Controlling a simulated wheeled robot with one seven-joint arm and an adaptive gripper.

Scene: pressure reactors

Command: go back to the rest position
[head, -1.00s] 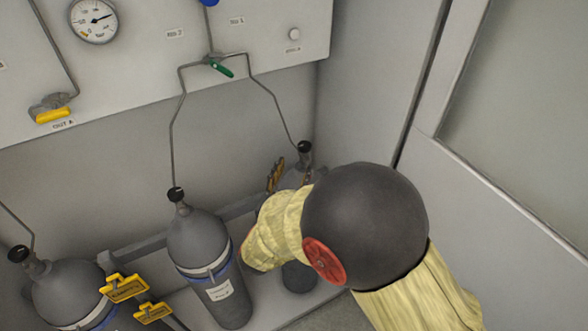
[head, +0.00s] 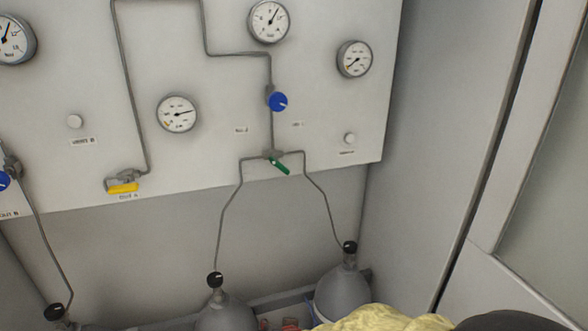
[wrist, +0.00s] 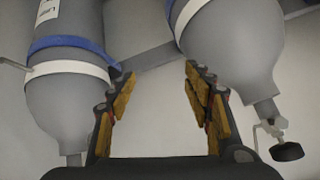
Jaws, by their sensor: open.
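My gripper (wrist: 157,112) shows in the wrist view with its two yellow-padded fingers spread apart and nothing between them. One grey cylinder (wrist: 68,88) with a blue and white band is at the left of that view, and another grey cylinder (wrist: 228,50) with a black valve knob (wrist: 287,151) is at the right. The fingers overlap the cylinders' edges in the picture; I cannot tell whether they touch. In the head view, my arm in its pale yellow sleeve (head: 385,320) shows only at the bottom edge, and the gripper is out of frame there.
A white panel (head: 330,110) carries gauges, a blue knob (head: 278,101), a green valve handle (head: 279,166) and a yellow handle (head: 123,187). Grey cylinders (head: 343,293) with black knobs stand below it, joined by thin pipes. A plain wall (head: 425,120) is on the right.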

